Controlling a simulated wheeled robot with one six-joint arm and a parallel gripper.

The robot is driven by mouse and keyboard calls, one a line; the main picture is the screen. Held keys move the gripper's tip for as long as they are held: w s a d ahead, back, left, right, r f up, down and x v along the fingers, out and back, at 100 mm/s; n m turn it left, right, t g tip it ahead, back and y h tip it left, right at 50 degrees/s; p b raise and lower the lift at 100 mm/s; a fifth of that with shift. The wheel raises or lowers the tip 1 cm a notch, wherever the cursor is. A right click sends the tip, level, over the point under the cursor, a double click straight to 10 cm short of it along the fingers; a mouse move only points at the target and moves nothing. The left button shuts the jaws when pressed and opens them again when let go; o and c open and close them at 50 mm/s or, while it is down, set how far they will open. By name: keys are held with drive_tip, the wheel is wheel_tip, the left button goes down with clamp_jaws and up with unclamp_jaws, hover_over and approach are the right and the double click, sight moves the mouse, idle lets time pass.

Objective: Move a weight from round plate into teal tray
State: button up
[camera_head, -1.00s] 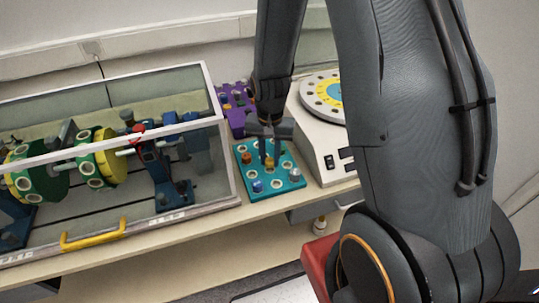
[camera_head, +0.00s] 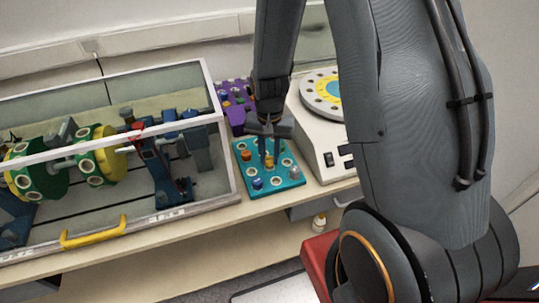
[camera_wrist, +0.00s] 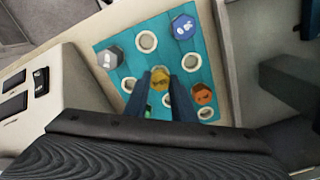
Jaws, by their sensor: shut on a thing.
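The teal tray (camera_head: 284,183) lies on the bench between the glass-sided box and the white machine, and fills the middle of the wrist view (camera_wrist: 126,70). My gripper (camera_head: 268,160) points down over the tray. Its two fingers are shut on a yellow weight (camera_wrist: 160,78) at the tray; I cannot tell whether the weight is fully seated. In the tray are a blue weight (camera_wrist: 184,27), a grey weight (camera_wrist: 110,58) and an orange weight (camera_wrist: 202,94), beside several empty ringed holes. The round plate (camera_head: 322,90), with a yellow and blue centre, sits on the white machine, partly hidden by my arm.
The glass-sided box (camera_head: 215,130) with green and yellow discs stands close at the left. A purple tray (camera_head: 232,100) with small weights lies behind the teal tray. The white machine (camera_head: 315,145) borders the right side. The bench's front edge is just before the tray.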

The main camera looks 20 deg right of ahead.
drive_tip(key=shift+f+b, duration=0.5)
drive_tip(key=shift+f, duration=0.45)
idle(0.5)
drive_tip(key=o, duration=1.1)
drive_tip(key=shift+r, duration=0.1)
drive_tip(key=shift+r+b, duration=0.8)
drive_tip(key=shift+r, duration=3.05)
